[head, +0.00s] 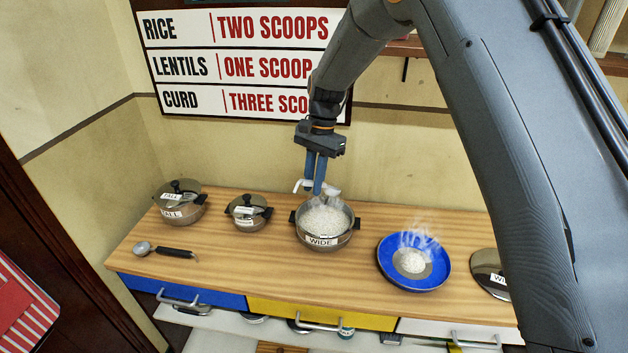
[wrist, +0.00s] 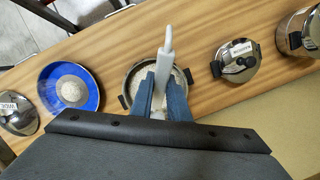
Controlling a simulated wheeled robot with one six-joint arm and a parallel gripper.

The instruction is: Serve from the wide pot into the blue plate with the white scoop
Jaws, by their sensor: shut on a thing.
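The steel wide pot (head: 345,241), labelled WIDE, stands open on the counter, full of steaming white rice (head: 322,221). My gripper (head: 315,188) points down above the pot's back part, shut on the white scoop (head: 332,191). The scoop's handle (wrist: 167,45) shows in the wrist view, and my fingers (wrist: 160,98) hide part of the scoop. I cannot tell whether the scoop touches the rice or how much it holds. The blue plate (head: 436,278) is right of the pot, with a steaming white heap of rice (head: 412,261) in its grey centre. The plate also shows in the wrist view (wrist: 90,97).
A lid (head: 487,268) lies right of the plate. Two lidded pots, a larger one (head: 183,212) and a smaller one (head: 248,222), stand left. A dark-handled ladle (head: 172,251) lies at the front left. The wall sign (head: 235,62) reads rice two, lentils one, curd three scoops.

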